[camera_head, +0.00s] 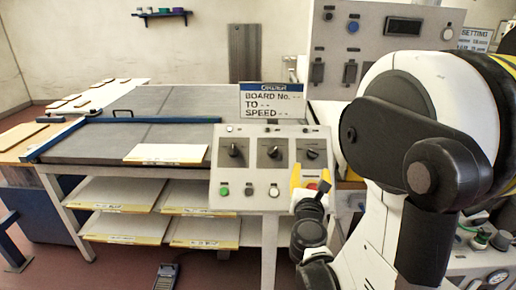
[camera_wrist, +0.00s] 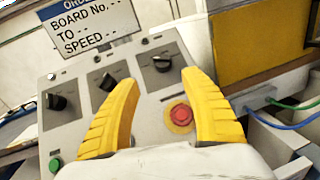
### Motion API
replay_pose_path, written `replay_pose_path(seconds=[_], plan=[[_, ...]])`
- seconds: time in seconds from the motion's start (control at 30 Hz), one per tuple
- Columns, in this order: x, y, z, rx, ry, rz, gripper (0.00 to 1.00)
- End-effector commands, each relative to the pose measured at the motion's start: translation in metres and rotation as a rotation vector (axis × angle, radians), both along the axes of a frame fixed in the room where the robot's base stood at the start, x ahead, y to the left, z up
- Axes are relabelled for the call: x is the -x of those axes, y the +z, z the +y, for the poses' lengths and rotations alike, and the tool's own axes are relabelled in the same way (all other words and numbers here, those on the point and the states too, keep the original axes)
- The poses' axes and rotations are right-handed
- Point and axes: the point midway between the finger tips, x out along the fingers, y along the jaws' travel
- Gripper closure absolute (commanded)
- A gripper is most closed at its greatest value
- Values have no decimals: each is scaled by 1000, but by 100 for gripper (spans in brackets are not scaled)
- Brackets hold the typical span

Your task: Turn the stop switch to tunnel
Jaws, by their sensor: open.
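A grey sloped control panel (camera_head: 240,175) carries three black rotary switches: left (camera_head: 234,151), middle (camera_head: 273,152) and right (camera_head: 312,153). Their labels are too small to read, so I cannot tell which is the stop switch. In the wrist view they are left (camera_wrist: 56,102), middle (camera_wrist: 107,83) and right (camera_wrist: 162,63). My gripper (camera_head: 310,181) is open and empty in front of the panel's right part. In the wrist view its yellow fingers (camera_wrist: 158,80) stand apart, tips just below the right switch. A red mushroom button (camera_wrist: 181,114) on a yellow ring shows between them.
A green button (camera_head: 223,191) and pale buttons line the panel's lower edge. A board-number sign (camera_head: 272,101) stands behind it. A table (camera_head: 90,145) with a blue rail is at left, with boards on shelves below. A grey cabinet (camera_head: 385,45) stands behind; cables (camera_wrist: 290,104) run at right.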

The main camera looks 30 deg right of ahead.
Motion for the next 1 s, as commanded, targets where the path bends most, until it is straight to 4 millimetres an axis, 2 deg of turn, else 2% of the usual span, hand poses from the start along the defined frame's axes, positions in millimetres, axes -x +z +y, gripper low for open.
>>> replay_pose_path(seconds=[0.17,0.4,0.6,0.77,1.0], plan=[[-12,-1,-12,27,0,16,46],[-48,-2,-44,24,1,14,46],[-72,-2,-64,22,1,13,46],[-79,-1,-71,21,2,13,46],[-80,0,-72,21,2,13,46]])
